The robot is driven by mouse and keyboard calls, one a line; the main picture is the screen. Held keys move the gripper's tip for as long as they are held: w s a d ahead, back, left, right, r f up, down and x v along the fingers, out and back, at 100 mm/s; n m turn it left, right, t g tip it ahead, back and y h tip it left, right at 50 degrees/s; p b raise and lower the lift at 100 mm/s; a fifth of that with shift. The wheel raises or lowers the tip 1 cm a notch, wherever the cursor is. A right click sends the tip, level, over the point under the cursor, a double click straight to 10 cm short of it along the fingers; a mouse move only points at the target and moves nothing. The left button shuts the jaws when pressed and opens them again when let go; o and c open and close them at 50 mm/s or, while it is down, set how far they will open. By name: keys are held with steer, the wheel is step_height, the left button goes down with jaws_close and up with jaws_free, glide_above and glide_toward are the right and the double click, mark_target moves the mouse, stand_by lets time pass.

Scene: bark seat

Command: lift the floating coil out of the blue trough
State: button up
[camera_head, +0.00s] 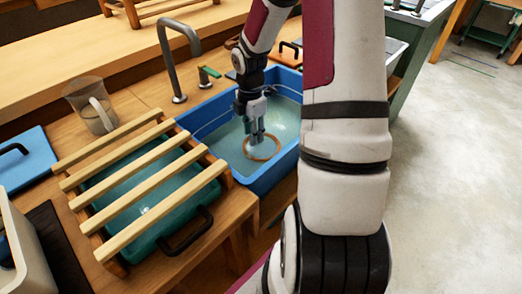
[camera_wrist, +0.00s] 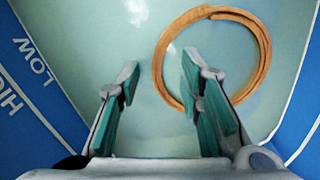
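A tan ring-shaped coil (camera_head: 262,148) floats on the water in the blue trough (camera_head: 266,178). In the wrist view the coil (camera_wrist: 264,62) lies at the upper right, and the blue trough wall (camera_wrist: 40,130) with lettering shows at the left. My gripper (camera_head: 256,140) is over the trough with its fingertips close to the coil. The left finger is outside the coil.
A wooden slatted rack (camera_head: 140,180) lies over a green tub (camera_head: 160,222) left of the trough. A metal faucet (camera_head: 172,62) stands behind it. A clear jug (camera_head: 92,108) and a blue board (camera_head: 25,158) are further left. Open floor lies at the right.

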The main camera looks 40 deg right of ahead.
steer(key=shift+f, duration=0.2)
steer(key=shift+c, duration=0.3)
jaws_close()
steer(key=shift+r, duration=0.1)
